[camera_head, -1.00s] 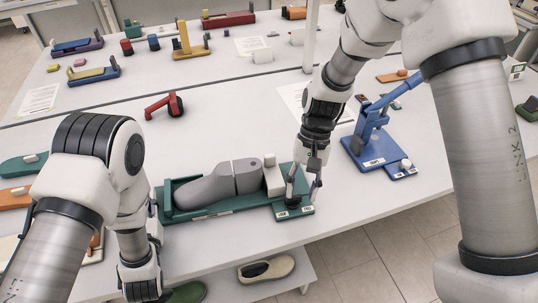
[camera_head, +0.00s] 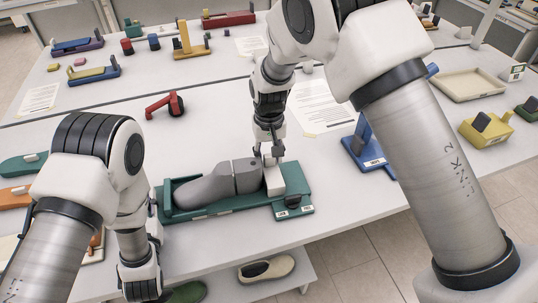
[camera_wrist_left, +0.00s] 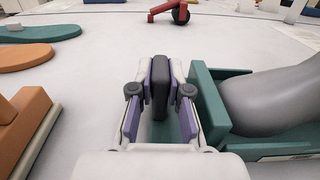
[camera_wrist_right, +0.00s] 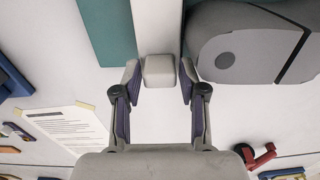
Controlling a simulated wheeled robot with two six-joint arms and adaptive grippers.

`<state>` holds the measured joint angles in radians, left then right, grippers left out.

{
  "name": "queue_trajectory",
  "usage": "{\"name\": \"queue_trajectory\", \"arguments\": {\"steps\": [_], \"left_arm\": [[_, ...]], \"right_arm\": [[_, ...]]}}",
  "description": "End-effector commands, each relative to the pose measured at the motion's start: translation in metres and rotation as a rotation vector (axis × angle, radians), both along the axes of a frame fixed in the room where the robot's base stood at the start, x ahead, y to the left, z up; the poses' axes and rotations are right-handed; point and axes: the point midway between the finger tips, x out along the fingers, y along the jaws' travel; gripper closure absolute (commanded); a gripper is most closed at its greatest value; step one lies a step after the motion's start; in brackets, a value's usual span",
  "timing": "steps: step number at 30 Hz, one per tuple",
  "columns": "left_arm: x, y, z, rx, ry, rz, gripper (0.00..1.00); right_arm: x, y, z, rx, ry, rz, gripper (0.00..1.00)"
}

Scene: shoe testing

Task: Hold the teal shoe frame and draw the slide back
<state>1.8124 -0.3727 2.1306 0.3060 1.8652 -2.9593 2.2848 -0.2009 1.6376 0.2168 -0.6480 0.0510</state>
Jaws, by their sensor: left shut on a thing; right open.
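The teal shoe frame (camera_head: 235,209) lies near the table's front edge with a grey shoe form (camera_head: 222,183) in it. The white slide (camera_head: 273,181) stands against the form's right end; its small block-shaped knob shows in the right wrist view (camera_wrist_right: 160,71). My right gripper (camera_head: 269,154) is open, its fingers on either side of that knob with visible gaps. My left gripper (camera_wrist_left: 160,75) is shut on a dark grip tab (camera_wrist_left: 160,97) at the frame's left end; my left arm hides this in the head view. A dark knob (camera_head: 293,201) sits on the frame's right end.
A blue fixture (camera_head: 365,150) stands to the right, partly hidden by my right arm. A red tool (camera_head: 168,104) and a paper sheet (camera_head: 318,105) lie behind the frame. Orange and teal pieces (camera_head: 22,165) lie at left. The table in front of the red tool is clear.

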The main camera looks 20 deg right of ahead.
Motion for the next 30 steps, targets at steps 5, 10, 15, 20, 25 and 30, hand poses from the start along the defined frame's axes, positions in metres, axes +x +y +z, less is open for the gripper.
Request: {"name": "queue_trajectory", "arguments": {"steps": [5, 10, 15, 20, 25, 30], "left_arm": [[0.000, 0.000, -0.002, 0.000, 0.004, -0.002, 1.00], [0.000, -0.001, -0.002, 0.000, 0.004, -0.002, 1.00], [0.000, -0.001, -0.002, -0.001, 0.004, -0.002, 1.00], [0.000, 0.000, -0.002, 0.000, 0.004, -0.001, 1.00], [0.000, 0.000, -0.002, 0.000, 0.004, 0.000, 1.00], [0.000, 0.000, -0.002, 0.000, 0.004, 0.000, 1.00]], "right_arm": [[0.000, 0.000, -0.004, 0.000, 0.000, -0.001, 0.58], [0.000, 0.000, -0.004, 0.000, 0.000, -0.001, 0.83], [0.000, 0.000, -0.004, 0.001, 0.001, -0.001, 1.00], [-0.001, -0.012, -0.003, 0.002, 0.002, -0.004, 1.00], [-0.003, -0.034, -0.003, 0.002, 0.001, -0.003, 1.00], [-0.003, -0.035, -0.004, 0.000, 0.000, -0.001, 1.00]]}}
